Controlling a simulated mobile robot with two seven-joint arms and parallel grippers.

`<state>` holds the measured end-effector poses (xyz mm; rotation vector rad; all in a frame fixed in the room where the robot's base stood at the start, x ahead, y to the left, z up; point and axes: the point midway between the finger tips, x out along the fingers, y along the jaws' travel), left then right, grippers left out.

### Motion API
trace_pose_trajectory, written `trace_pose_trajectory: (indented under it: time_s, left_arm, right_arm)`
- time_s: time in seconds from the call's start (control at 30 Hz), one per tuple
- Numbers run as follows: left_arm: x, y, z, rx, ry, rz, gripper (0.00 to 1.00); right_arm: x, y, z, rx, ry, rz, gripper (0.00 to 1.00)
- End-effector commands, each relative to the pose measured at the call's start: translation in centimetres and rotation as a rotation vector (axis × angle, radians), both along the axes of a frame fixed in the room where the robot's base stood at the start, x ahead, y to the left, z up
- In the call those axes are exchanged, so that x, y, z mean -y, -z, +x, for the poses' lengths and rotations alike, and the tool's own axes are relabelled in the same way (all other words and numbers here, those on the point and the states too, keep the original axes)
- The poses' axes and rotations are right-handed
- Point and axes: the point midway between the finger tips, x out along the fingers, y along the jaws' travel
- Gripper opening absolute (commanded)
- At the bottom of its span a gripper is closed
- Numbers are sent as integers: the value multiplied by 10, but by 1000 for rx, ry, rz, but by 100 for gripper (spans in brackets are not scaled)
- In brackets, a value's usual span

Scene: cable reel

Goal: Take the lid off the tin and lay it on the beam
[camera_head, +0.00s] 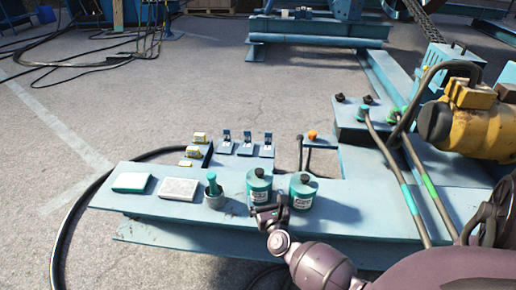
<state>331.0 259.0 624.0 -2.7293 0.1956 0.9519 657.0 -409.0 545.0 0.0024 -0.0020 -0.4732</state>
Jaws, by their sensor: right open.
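Two similar teal tins with pale labels stand upright side by side on the blue beam (335,222), the left tin (258,190) and the right tin (302,193). Each has a teal top with a black knob, the left knob (259,172) and the right knob (304,178); both tops look in place. My left gripper is not in view.
Left of the tins are a grey cup (214,201) with a teal-handled item, a white pad (178,189) and a green-edged pad (131,182). Switches (247,147) and an orange knob (312,135) stand behind. A yellow motor (465,118) and cables crowd the right.

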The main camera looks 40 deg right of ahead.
Motion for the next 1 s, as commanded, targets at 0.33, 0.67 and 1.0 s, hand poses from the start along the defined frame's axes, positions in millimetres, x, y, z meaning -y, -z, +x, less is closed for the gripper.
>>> trace_pose_trajectory:
  time_s: [0.33, 0.67, 1.0]
  left_arm:
    - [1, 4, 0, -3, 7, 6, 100]
    - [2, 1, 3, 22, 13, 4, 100]
    - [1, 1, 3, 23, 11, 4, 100]
  right_arm:
    - [11, 6, 24, -5, -1, -3, 100]
    - [27, 7, 55, -4, 0, -4, 100]
    - [27, 6, 56, -4, 0, -3, 86]
